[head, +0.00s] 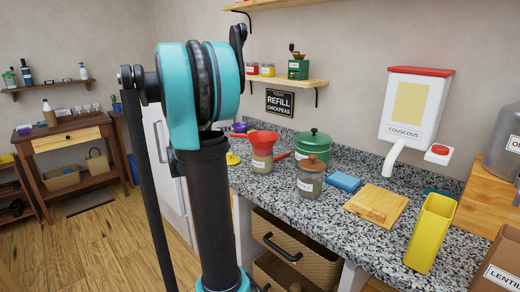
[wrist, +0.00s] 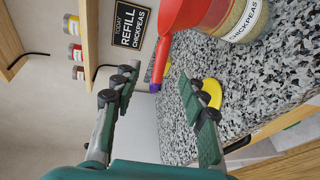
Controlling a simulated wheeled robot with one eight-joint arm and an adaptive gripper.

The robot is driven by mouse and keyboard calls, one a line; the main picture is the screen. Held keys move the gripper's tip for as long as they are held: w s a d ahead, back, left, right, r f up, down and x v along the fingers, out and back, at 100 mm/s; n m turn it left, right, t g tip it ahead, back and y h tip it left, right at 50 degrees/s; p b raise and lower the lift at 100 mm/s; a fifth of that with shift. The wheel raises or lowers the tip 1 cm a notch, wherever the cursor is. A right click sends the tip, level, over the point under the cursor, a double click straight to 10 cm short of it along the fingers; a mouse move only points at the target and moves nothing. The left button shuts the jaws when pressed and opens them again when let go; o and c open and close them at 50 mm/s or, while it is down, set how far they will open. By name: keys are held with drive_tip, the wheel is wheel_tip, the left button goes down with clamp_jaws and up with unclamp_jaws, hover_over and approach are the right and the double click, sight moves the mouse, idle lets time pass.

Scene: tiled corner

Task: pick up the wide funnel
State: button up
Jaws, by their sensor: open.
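The wide funnel (head: 262,138) is red and sits mouth up in the top of a glass jar labelled chickpeas (head: 261,161) on the speckled counter. In the wrist view, which is turned sideways, the funnel (wrist: 177,20) and part of the jar (wrist: 236,18) show at the top, cut off by the frame edge. My gripper (wrist: 158,76) is open, with nothing held between its fingers. The funnel lies beyond the fingertips and looks apart from them. The gripper is not clearly visible in the head view.
A yellow round item (wrist: 211,93) and a purple item (head: 241,127) are close by. A blue sponge (head: 344,182) and wooden board (head: 376,205) lie farther right. A shelf (head: 290,82) hangs above.

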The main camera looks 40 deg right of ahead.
sight(239, 136)
drive_tip(key=x, duration=0.9)
drive_tip(key=shift+d+f, duration=0.1)
drive_tip(key=shift+f, duration=0.05)
drive_tip(key=shift+c, duration=0.5)
clamp_jaws()
